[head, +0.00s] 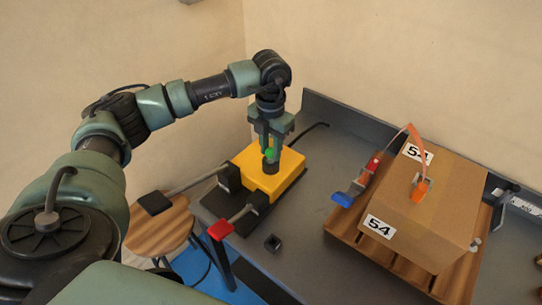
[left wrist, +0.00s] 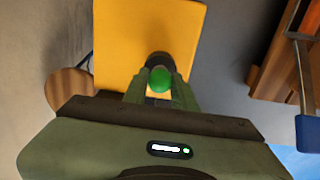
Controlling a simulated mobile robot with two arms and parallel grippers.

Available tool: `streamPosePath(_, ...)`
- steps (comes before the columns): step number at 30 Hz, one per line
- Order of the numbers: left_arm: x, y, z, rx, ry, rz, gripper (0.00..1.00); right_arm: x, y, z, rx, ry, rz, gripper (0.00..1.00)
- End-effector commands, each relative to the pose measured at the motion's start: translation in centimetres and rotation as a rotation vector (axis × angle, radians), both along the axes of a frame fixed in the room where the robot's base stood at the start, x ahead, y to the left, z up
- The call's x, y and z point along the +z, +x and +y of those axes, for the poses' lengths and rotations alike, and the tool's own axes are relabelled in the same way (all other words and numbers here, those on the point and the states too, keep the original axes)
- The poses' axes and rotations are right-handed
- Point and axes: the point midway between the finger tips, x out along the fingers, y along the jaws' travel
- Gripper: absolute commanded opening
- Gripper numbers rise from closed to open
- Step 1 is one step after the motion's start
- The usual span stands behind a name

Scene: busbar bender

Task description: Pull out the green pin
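The green pin (head: 269,153) shows as a round green knob above a black collar on the yellow block of the bender (head: 256,169). It also shows in the left wrist view (left wrist: 160,79), with the yellow block (left wrist: 122,40) behind it. My left gripper (head: 270,147) points down over the block from above. Its fingers (left wrist: 161,90) stand on both sides of the green knob. Whether they touch it or leave a small gap is unclear. The pin's shaft is hidden. My right gripper is in neither view.
A small black square piece (head: 272,242) lies on the grey table (head: 310,200). A stool (head: 160,232) is left.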

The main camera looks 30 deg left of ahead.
Motion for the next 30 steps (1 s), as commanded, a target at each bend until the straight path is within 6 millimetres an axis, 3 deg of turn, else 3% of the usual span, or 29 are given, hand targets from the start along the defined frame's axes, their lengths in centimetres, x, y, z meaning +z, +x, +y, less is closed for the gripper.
streamPosePath(30,2.8,0.0,0.0,0.000,-0.001,-0.002,0.00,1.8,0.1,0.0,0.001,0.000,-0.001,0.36)
